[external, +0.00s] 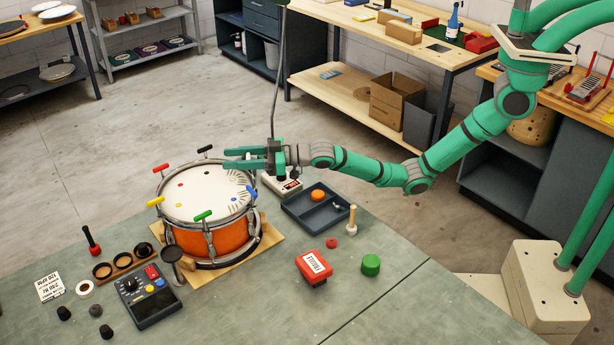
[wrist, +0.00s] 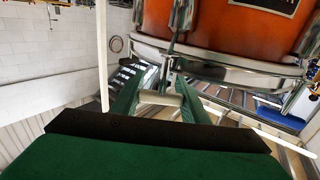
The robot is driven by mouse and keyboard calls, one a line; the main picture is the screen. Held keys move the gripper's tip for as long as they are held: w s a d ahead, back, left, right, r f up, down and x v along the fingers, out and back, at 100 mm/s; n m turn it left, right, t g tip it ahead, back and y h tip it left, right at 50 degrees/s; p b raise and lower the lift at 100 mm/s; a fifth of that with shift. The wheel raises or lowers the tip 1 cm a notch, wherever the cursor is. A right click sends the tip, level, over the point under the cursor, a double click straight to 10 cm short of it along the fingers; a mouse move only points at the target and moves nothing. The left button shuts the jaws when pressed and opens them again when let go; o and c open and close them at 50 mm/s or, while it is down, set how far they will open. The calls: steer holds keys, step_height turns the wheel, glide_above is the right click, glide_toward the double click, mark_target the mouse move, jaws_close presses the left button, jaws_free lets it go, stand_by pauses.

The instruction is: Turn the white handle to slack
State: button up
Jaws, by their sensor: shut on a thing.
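The orange drum (external: 211,240) stands on a board on the bench, its white head (external: 195,200) up. Coloured handles stick out around its rim: red (external: 161,168), black (external: 205,150), yellow (external: 155,201), green (external: 202,215) and blue (external: 252,191). My gripper (external: 228,159) is level at the drum's far right rim. In the wrist view my gripper's green fingers (wrist: 161,92) are closed on a pale cylinder, the white handle (wrist: 160,98), just below the orange shell (wrist: 235,28). The white handle is hidden by the fingers in the external view.
A grey divided tray (external: 318,213) with an orange piece is right of the drum. A red box (external: 314,267), a green cylinder (external: 371,265) and a dark control box (external: 148,295) are on the bench. The bench's front middle is clear.

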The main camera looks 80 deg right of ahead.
steer(key=shift+s+a+n+g+y, duration=0.15)
steer(key=shift+n+g+y, duration=0.15)
steer(key=shift+n+y, duration=0.4)
steer(key=shift+w+a+n+g+y, duration=0.1)
steer(key=shift+n+g+y, duration=0.3)
steer(key=shift+y, duration=0.55)
steer(key=shift+s+a+n+g+y, duration=0.1)
steer(key=shift+a+n+g+y, duration=0.1)
steer(key=shift+n+y, duration=0.55)
steer(key=shift+s+a+n+g+y, duration=0.2)
steer(key=shift+n+g+y, duration=0.35)
steer(key=shift+y, duration=0.3)
steer(key=shift+s+a+n+g+y, duration=0.15)
steer(key=shift+n+g+y, duration=0.35)
steer(key=shift+y, duration=0.35)
steer(key=shift+a+n+g+y, duration=0.2)
steer(key=shift+n+g+y, duration=0.2)
steer(key=shift+y, duration=0.1)
steer(key=o, duration=1.1)
steer(key=shift+c, duration=0.2)
steer(key=shift+s+d, duration=0.1)
steer(key=v, duration=1)
steer(key=shift+s+d, duration=0.2)
